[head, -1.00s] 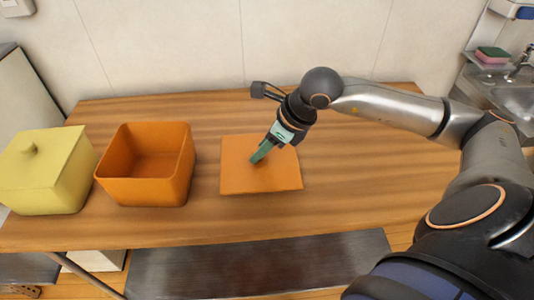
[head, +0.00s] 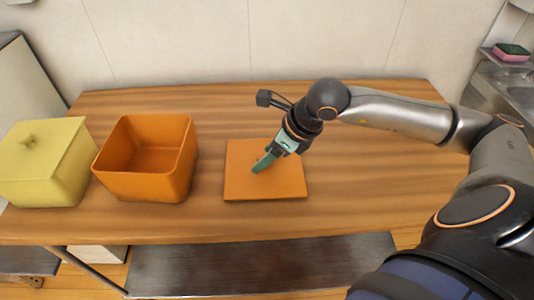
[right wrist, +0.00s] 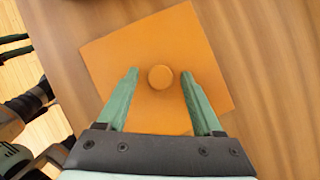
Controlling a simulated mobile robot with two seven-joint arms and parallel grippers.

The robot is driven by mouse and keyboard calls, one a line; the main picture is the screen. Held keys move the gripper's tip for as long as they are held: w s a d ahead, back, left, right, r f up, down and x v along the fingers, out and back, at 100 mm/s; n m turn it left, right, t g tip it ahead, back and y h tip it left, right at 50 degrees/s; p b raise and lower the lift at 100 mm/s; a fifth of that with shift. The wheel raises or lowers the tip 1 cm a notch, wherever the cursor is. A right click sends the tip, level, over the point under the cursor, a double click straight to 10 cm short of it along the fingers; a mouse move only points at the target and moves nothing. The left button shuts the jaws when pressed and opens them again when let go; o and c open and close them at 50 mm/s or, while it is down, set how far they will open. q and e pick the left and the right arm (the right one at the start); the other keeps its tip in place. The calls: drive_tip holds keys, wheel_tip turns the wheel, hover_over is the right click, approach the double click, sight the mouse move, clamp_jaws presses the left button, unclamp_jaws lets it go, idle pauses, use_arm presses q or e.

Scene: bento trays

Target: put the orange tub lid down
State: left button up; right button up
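The orange tub lid (head: 285,182) is a flat square lying on the wooden table, right of the orange tub. Its round knob (right wrist: 160,77) shows in the right wrist view. My right gripper (head: 259,168) is over the lid, pointing down at it. In the right wrist view my right gripper (right wrist: 158,82) is open, with a green finger on each side of the knob and a gap on both sides. The open orange tub (head: 144,186) stands empty on the table.
A yellow lidded tub (head: 42,181) stands left of the orange tub, at the table's left end. The wooden table (head: 370,190) is clear to the right of the lid and behind it. A sink with a sponge (head: 511,52) is at the far right.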

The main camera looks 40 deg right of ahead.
drive_tip(key=shift+r+p, duration=0.25)
drive_tip(key=shift+p, duration=0.05)
drive_tip(key=v, duration=1.1)
drive_tip(key=shift+s+r+b, duration=0.2)
drive_tip(key=shift+r+b, duration=0.1)
drive_tip(key=shift+r, duration=0.05)
drive_tip(key=shift+d, duration=0.1)
